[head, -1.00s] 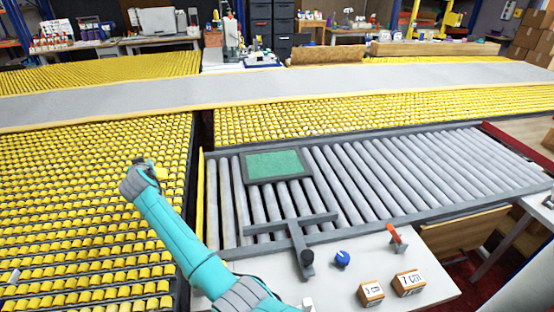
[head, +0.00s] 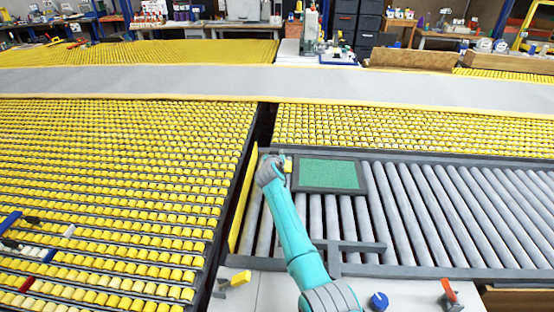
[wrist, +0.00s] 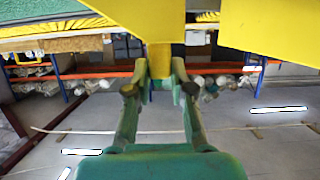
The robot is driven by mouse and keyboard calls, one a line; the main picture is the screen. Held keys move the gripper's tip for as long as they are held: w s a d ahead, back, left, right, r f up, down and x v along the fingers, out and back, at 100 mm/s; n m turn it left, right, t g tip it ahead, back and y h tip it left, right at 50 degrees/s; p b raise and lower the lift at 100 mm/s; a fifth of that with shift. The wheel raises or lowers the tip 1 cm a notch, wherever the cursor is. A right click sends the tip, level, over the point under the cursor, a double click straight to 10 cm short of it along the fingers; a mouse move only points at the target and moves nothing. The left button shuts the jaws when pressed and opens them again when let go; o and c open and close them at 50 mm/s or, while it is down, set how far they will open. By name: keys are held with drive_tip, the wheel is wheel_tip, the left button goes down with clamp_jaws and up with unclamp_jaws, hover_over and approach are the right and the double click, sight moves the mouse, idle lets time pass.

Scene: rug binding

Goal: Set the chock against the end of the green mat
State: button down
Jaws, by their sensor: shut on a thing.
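The green mat (head: 330,174) lies flat in a dark grey frame on the grey roller table. Part of it also shows at the top left of the wrist view (wrist: 60,42). My gripper (head: 281,161) is just left of the mat's left end. In the wrist view my gripper (wrist: 160,76) is shut on the narrow stem of a yellow piece, which I take to be the chock (wrist: 160,58). In the head view only a small yellow bit of the chock (head: 288,165) shows beside the mat frame. I cannot tell whether they touch.
A yellow upright strip (head: 249,200) edges the roller table on the left. A blue knob (head: 378,301), a red-handled part (head: 449,292) and a yellow-and-grey piece (head: 236,282) are near the front.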

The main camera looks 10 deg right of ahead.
drive_tip(key=shift+a+f, duration=0.15)
drive_tip(key=shift+f, duration=0.7)
drive_tip(key=c, duration=1)
unclamp_jaws()
drive_tip(key=shift+f, duration=0.15)
